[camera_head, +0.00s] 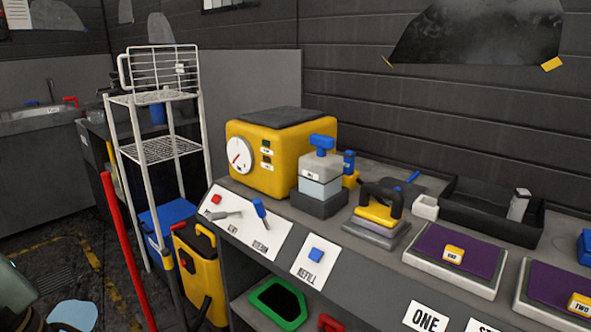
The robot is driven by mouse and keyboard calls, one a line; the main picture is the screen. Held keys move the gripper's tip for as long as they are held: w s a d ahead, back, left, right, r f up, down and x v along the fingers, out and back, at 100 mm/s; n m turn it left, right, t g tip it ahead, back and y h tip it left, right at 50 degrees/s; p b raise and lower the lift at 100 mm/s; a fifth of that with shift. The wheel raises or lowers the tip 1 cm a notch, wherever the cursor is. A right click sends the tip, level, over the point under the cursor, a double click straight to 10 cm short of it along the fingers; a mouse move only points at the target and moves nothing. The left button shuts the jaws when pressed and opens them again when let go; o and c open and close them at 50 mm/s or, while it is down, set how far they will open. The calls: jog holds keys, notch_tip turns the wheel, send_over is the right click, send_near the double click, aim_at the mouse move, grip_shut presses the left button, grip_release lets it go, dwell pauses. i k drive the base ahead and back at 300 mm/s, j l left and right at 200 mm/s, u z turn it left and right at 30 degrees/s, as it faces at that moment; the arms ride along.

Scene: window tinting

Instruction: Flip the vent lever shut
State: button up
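A white control panel (243,235) slopes along the front of the bench, below the yellow machine. It carries a grey lever (227,214) lying nearly flat and pointing right, and a blue-handled lever (260,208) standing up and tilted. A small label that seems to read VENT sits just under the grey lever; another label is under the blue one. The print is too small to read surely, so I cannot be certain which lever is the vent lever. A red button (216,199) is at the panel's upper left. My gripper is not in view.
The yellow machine (265,160) with a dial stands behind the panel. A REFILL panel with a blue button (316,254) is to the right. A white wire rack (155,150), yellow canister (197,275) and red pole (127,250) stand left of the bench.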

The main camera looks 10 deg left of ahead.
aim_at(220, 215)
jog(key=i+l+u, duration=0.75)
jog(key=i, duration=0.15)
jog(key=j, duration=0.1)
